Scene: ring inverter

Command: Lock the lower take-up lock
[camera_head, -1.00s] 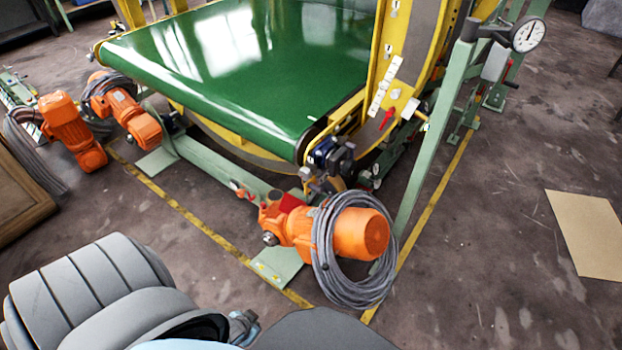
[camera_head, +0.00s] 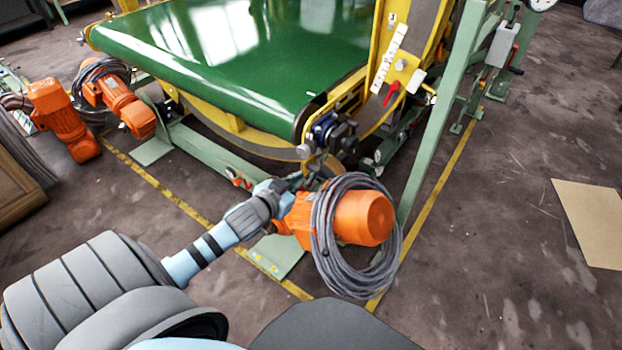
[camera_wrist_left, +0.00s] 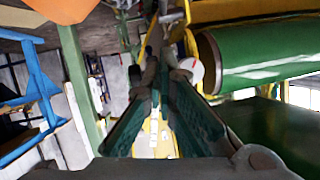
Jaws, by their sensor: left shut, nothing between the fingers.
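My left gripper (camera_head: 292,184) reaches in from the left, just above and behind the orange motor (camera_head: 363,218) with its coiled grey cable. In the left wrist view its dark teal fingers (camera_wrist_left: 160,78) are shut with nothing held. A dark take-up block (camera_head: 330,132) sits at the near corner of the green belt, beyond the gripper. A red handle (camera_head: 391,93) is on the yellow frame, up and to the right. Which part is the lower take-up lock I cannot tell. The fingertips are partly hidden by the motor and clutter. My right gripper is not in view.
The green belt (camera_head: 220,60) and its roller lie above the gripper. A sloping green post (camera_head: 440,110) stands to the right. Two more orange motors (camera_head: 62,118) stand at the left. Open floor lies to the right, with a tan sheet (camera_head: 590,222) on it.

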